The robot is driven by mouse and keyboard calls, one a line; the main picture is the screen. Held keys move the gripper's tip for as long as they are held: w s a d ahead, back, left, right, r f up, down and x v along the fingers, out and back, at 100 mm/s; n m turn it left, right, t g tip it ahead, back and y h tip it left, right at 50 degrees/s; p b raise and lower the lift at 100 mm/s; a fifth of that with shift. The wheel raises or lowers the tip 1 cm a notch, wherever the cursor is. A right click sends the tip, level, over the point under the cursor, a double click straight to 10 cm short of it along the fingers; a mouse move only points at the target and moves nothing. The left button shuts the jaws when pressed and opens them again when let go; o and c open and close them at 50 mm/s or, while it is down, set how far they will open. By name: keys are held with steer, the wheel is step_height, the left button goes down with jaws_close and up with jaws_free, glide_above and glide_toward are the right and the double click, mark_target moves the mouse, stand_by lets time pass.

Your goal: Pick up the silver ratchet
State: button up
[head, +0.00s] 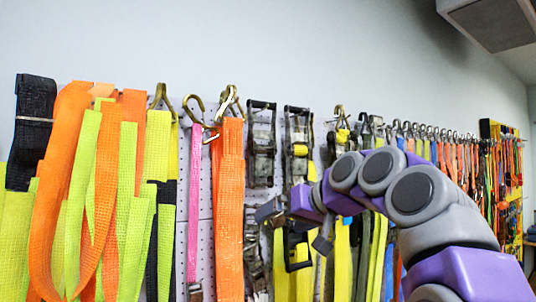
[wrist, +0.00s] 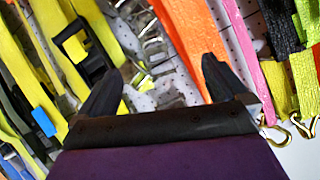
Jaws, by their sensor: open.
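Silver ratchet hardware (wrist: 152,50) hangs on the pegboard, seen in the wrist view beyond and between the fingertips of my gripper (wrist: 160,68). My gripper is open and empty, its dark fingers spread apart. In the head view my gripper (head: 285,222) is in front of the wall, right of the wide orange strap (head: 228,210). Silver metal parts (head: 254,262) show below it there. Two dark-framed ratchets, one with grey metal (head: 262,145) and one with yellow webbing (head: 299,150), hang above. My arm hides part of the wall.
Straps crowd the wall: a pink strap (head: 195,200) and bundled orange and lime straps at left, yellow webbing (wrist: 60,45) beside my gripper, and many hooked straps (head: 450,140) farther right. A black ratchet (wrist: 88,52) is close to one finger.

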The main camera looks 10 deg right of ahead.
step_height(320, 180, up, 13)
steer(key=d+n+t+p, duration=0.2)
steer(key=t, duration=0.2)
steer(key=t+p, duration=0.1)
glide_toward(266, 143)
steer(key=shift+n+y, duration=0.4)
steer(key=p+x, duration=0.2)
steer(key=x, duration=0.1)
steer(key=d+p+x, duration=0.1)
steer(key=p+x, duration=0.1)
steer(key=x, duration=0.1)
steer(key=shift+w, duration=0.4)
steer(key=shift+w+d+p, duration=0.1)
steer(key=shift+w+p, duration=0.2)
steer(key=w+a+p, duration=0.2)
steer(key=w, duration=0.1)
steer(key=w+a, duration=0.1)
steer(key=a, duration=0.1)
steer(key=shift+w+f+p, duration=0.3)
steer(key=shift+p, duration=0.1)
steer(key=shift+s+d, duration=0.15)
steer(key=shift+d, duration=0.65)
steer(key=c, duration=0.4)
steer(key=shift+a, duration=0.45)
steer(key=c, duration=0.8)
steer(key=shift+d, duration=0.1)
steer(key=c, duration=0.3)
